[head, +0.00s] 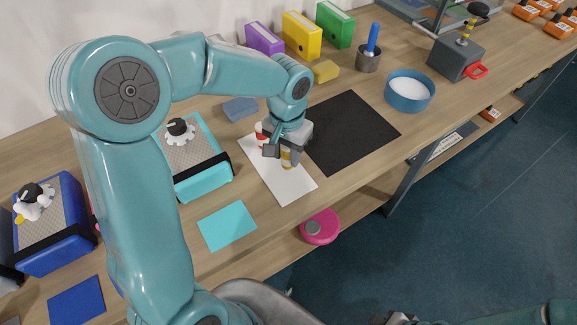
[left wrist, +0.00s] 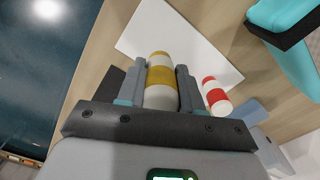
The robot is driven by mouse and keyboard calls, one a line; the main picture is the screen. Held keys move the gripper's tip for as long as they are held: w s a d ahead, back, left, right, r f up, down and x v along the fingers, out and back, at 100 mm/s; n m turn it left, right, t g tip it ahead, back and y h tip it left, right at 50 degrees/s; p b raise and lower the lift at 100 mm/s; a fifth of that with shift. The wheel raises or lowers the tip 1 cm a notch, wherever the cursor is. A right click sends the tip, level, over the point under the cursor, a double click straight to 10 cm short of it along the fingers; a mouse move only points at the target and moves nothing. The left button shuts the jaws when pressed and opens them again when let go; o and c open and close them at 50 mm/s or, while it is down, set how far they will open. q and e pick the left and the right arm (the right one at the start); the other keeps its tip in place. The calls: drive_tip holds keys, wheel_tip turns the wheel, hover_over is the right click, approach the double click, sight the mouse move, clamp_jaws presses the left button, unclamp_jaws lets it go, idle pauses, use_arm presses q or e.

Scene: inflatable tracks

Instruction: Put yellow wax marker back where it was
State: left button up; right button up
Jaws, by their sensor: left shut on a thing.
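The yellow wax marker (left wrist: 161,72), a white cylinder with a yellow band, sits between the two fingers of my left gripper (left wrist: 160,88). In the head view my left gripper (head: 284,150) is over the white sheet (head: 287,187), shut on the yellow marker (head: 287,160), which is partly hidden. I cannot tell whether the marker touches the sheet. A red-and-white marker (left wrist: 214,95) stands just beside the gripper; in the head view it is mostly hidden behind the gripper. My right gripper (head: 395,318) shows only partly at the bottom edge; its fingers are unclear.
A black mat (head: 352,130) lies right of the sheet and a cyan card (head: 227,226) in front-left. A turquoise tray-like box (head: 205,178) is at left. A blue bowl (head: 408,92) and grey block (head: 456,58) stand right. A pink round object (head: 320,228) is below the table's front edge.

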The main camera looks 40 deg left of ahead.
sight(288, 168)
use_arm(q)
wheel_tip(288, 168, down, 2)
drive_tip(key=shift+w+a, duration=0.1)
wheel_tip(288, 168, down, 4)
drive_tip(key=shift+r, duration=0.2)
drive_tip(key=shift+f, duration=0.3)
drive_tip(key=shift+f, duration=0.1)
drive_tip(key=o, duration=1)
drive_tip(key=shift+o, duration=0.2)
